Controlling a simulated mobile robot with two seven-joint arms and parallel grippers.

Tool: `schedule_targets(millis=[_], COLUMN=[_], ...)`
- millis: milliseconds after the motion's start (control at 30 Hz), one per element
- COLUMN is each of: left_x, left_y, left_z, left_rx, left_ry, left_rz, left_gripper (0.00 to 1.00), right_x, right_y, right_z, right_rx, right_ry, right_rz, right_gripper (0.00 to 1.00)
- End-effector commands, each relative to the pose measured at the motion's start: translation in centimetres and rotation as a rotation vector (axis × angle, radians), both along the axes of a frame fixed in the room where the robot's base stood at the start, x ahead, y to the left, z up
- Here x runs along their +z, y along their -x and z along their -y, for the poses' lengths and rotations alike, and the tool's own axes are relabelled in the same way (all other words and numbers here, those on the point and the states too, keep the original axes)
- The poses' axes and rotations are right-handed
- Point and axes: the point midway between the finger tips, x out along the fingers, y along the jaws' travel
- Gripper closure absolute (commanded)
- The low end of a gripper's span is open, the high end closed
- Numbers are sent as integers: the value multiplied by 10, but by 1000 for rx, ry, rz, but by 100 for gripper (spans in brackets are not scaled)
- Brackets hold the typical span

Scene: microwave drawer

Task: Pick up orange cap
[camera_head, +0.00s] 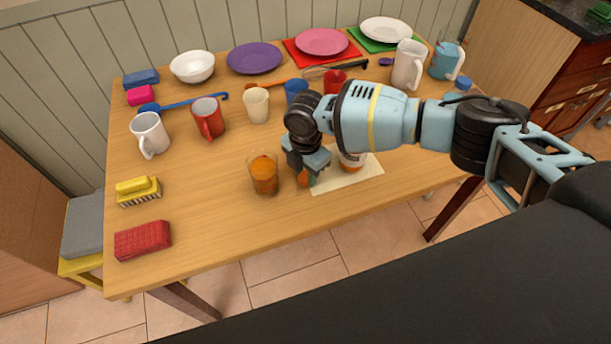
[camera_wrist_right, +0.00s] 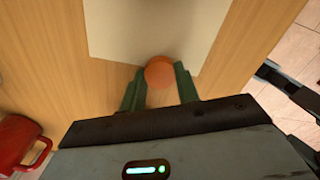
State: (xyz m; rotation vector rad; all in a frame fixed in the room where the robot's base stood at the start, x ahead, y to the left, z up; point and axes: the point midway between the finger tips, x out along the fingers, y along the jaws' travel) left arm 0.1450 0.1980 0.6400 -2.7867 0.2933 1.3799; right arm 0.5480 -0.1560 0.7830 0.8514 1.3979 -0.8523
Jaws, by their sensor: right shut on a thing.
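The orange cap (camera_head: 303,180) is at the tips of my right gripper (camera_head: 308,178), low over the front middle of the table. In the right wrist view the cap (camera_wrist_right: 159,73) is round and sits between the two green fingers of my right gripper (camera_wrist_right: 159,80), which are shut on it. It is beside the edge of a pale mat (camera_wrist_right: 115,35); whether it touches the table I cannot tell. My left gripper is not in view.
A glass of orange drink (camera_head: 264,174) stands just left of the gripper. A jar (camera_head: 351,161) stands on the mat (camera_head: 345,183), partly behind my arm. Mugs, plates, a yellow brush (camera_head: 138,190) and a red sponge (camera_head: 142,240) are around. The front table is clear.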

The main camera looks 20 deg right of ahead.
Motion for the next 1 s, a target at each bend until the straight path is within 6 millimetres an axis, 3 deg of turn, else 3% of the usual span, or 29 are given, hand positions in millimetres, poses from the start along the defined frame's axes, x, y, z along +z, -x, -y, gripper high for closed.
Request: schedule_targets(millis=[367, 600, 1000], left_x=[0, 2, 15], left_y=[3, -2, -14], left_z=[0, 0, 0], left_rx=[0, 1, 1], left_ry=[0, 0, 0], left_rz=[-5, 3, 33], left_gripper=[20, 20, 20], right_x=[7, 37, 42], right_y=[0, -1, 52], right_z=[0, -1, 31], right_rx=[0, 1, 1], right_ry=[-1, -2, 0], right_rz=[2, 4, 1], right_gripper=[89, 89, 89])
